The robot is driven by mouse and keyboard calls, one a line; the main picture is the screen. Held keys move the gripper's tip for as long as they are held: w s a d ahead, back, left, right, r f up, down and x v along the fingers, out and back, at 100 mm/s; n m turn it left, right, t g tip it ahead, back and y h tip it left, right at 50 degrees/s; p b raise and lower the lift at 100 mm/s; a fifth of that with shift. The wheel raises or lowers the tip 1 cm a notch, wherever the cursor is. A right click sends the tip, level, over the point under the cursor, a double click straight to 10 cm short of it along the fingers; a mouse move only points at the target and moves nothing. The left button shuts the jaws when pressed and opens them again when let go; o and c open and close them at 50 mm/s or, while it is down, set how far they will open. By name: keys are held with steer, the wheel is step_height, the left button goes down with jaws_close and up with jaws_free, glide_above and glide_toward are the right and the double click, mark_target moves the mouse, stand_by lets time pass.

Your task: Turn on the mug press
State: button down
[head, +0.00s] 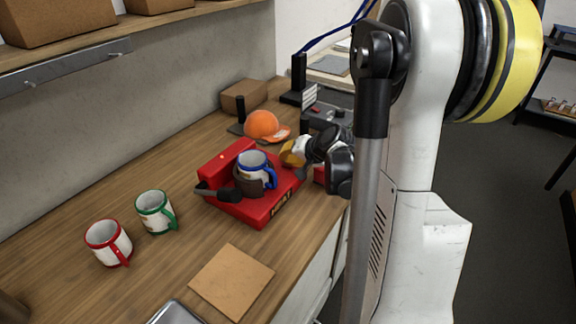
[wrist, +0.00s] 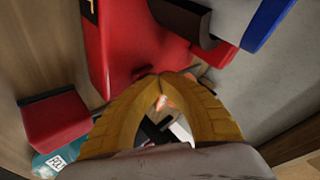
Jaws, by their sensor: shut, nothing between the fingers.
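The red mug press (head: 262,208) stands on the wooden workbench, with a black handle (head: 218,192) reaching out to its left. A white mug with a blue rim and handle (head: 252,164) sits in the press's dark clamp. My gripper (head: 290,154) is at the right rear of the press, close to its side. In the wrist view its yellow fingers (wrist: 158,82) meet at the tips and are empty. The red press body (wrist: 115,50) lies just beyond the fingertips; I cannot tell whether they touch it. The press's switch is not clearly visible.
A green-handled mug (head: 154,212) and a red-handled mug (head: 106,243) stand at the left. A brown square board (head: 232,280) lies in front. An orange cap (head: 262,125) and a cardboard box (head: 243,96) are behind the press. My arm hides part of the bench's right side.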

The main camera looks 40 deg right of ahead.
steer(key=shift+s, duration=0.1)
steer(key=shift+s+r+p, duration=0.15)
steer(key=shift+r+p, duration=0.3)
steer(key=shift+r, duration=0.15)
steer(key=shift+s+d+r+p, duration=0.1)
steer(key=shift+s+r+p, duration=0.1)
steer(key=shift+r+p, duration=0.55)
steer(key=shift+s+d+r+p, duration=0.15)
steer(key=shift+r+p, duration=0.35)
steer(key=shift+r, duration=0.4)
steer(key=shift+s+a+r+p, duration=0.1)
steer(key=shift+s+r+p, duration=0.1)
steer(key=shift+r+p, duration=0.55)
steer(key=shift+r, duration=0.1)
